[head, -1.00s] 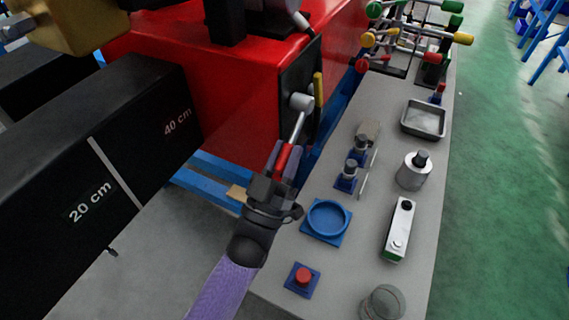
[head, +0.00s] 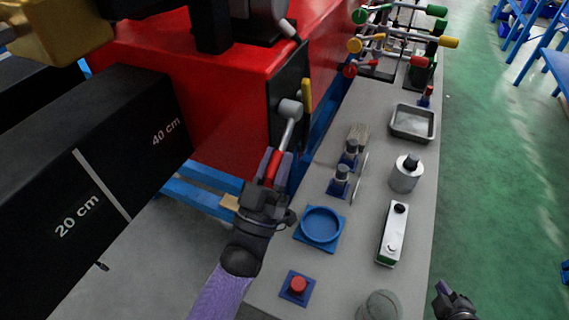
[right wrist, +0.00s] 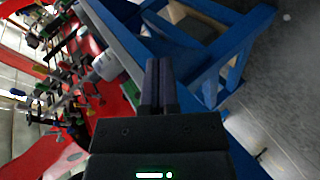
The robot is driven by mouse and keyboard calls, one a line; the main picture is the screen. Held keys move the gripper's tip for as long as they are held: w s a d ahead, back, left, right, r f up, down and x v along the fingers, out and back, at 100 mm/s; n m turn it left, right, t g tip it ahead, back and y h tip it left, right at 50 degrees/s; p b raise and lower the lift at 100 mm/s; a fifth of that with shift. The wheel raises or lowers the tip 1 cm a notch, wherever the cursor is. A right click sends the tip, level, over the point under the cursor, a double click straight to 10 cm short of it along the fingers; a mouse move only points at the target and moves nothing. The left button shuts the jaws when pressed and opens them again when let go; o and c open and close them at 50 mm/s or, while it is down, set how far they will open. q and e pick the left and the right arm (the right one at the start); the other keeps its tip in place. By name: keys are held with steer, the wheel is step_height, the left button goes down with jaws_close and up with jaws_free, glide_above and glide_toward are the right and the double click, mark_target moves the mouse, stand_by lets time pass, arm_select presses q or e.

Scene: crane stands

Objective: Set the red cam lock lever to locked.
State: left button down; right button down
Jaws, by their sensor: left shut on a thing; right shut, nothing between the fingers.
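The cam lock lever (head: 287,130) is a grey metal arm with a red grip, pivoting on a black plate (head: 283,87) on the side of the red machine body. It points down and slightly left. My left gripper (head: 274,170) is shut on the red grip, which shows between its fingers. A yellow bar (head: 307,95) stands beside the pivot. My right gripper (head: 440,289) is at the lower right edge, away from the lever. In the right wrist view its fingers (right wrist: 161,85) are together with nothing between them.
A grey bench (head: 345,276) on the right carries a blue round dish (head: 321,225), a red button (head: 298,285), a metal tray (head: 413,123), a metal canister (head: 405,173) and a white box (head: 393,234). Several colour-knobbed levers stand at the back. Black beams (head: 100,160) fill the left.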

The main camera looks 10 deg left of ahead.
steer(key=w+r+n+t+y, duration=0.2)
steer(key=w+r+n+t, duration=0.1)
steer(key=w+r, duration=0.45)
steer(key=w+a+r+n+t+y, duration=0.1)
steer(key=w+a+r+n+y, duration=0.15)
steer(key=a+r, duration=0.4)
steer(key=w+a+r+n+y, duration=0.1)
steer(key=w+a+r+y, duration=0.3)
steer(key=r, duration=0.5)
steer(key=s+a+r+n+g+y, duration=0.3)
steer(key=s+a+r+g+y, duration=0.15)
steer(key=a+r+y, duration=0.4)
steer(key=s+a+r+m+g, duration=0.2)
steer(key=s+a+g, duration=0.4)
steer(key=s+a, duration=0.25)
steer(key=w+a+f, duration=0.3)
steer(key=w+a, duration=0.2)
steer(key=a, duration=0.3)
steer(key=shift+a+f, duration=0.15)
steer(key=shift+a, duration=0.05)
